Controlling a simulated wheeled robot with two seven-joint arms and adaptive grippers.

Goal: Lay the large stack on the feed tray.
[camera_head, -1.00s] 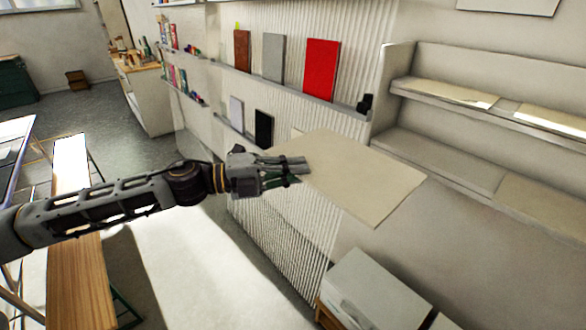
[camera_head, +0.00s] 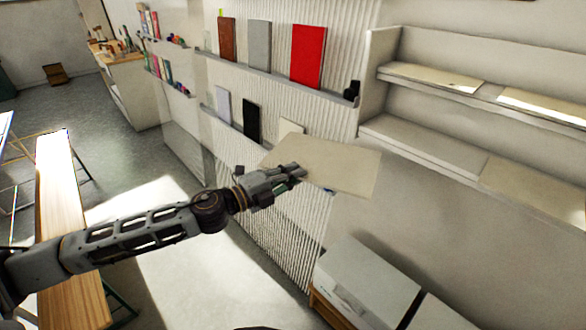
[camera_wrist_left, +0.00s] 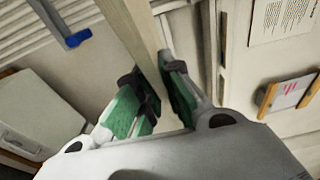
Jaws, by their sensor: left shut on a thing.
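A large flat beige stack (camera_head: 335,163) is held out in the air in front of the ribbed wall. My left gripper (camera_head: 293,174) is shut on its near left edge. In the left wrist view the stack (camera_wrist_left: 143,30) shows edge-on, pinched between the green-padded fingers of the gripper (camera_wrist_left: 160,88). The stack appears tilted in the head view. I cannot make out a feed tray for certain; a light grey box-shaped unit (camera_head: 372,280) stands low at the bottom right, below and apart from the stack. My right gripper is not in view.
Wall ledges (camera_head: 275,78) hold upright boards, including a red one (camera_head: 307,55). White shelves (camera_head: 430,145) at the right bear flat sheets. A wooden bench (camera_head: 62,200) stands at the left. The floor (camera_head: 185,270) between bench and wall is clear.

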